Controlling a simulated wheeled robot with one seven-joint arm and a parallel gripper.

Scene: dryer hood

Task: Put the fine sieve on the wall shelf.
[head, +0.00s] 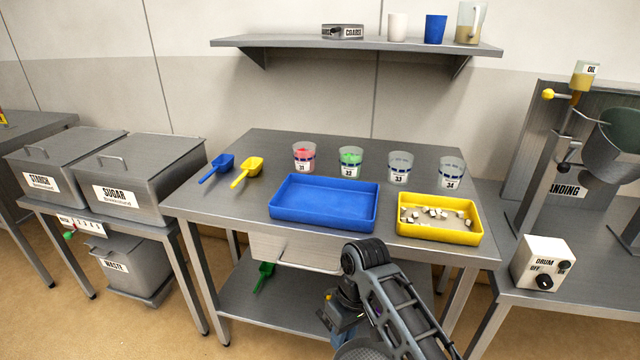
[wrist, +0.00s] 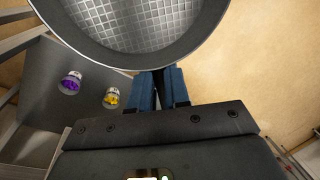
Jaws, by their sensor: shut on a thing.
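My gripper (wrist: 160,92) is shut on the rim of a round grey sieve with a mesh floor, which I take as the fine sieve (wrist: 135,22); no label on it shows. In the head view, part of the sieve (head: 362,350) shows at the bottom edge, low in front of the table, beside my arm. The grey wall shelf (head: 300,42) is high on the back wall. On it stand a sieve marked COARSE (head: 343,31), a white cup (head: 397,27), a blue cup (head: 435,29) and a jug (head: 470,23).
The steel table (head: 265,150) holds a blue tray (head: 324,222), a yellow tray (head: 440,236) with small pieces, two scoops and several numbered cups. A drum machine (head: 610,140) stands right. The shelf's left end is bare. The wrist view shows purple (wrist: 71,83) and yellow (wrist: 113,98) cups.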

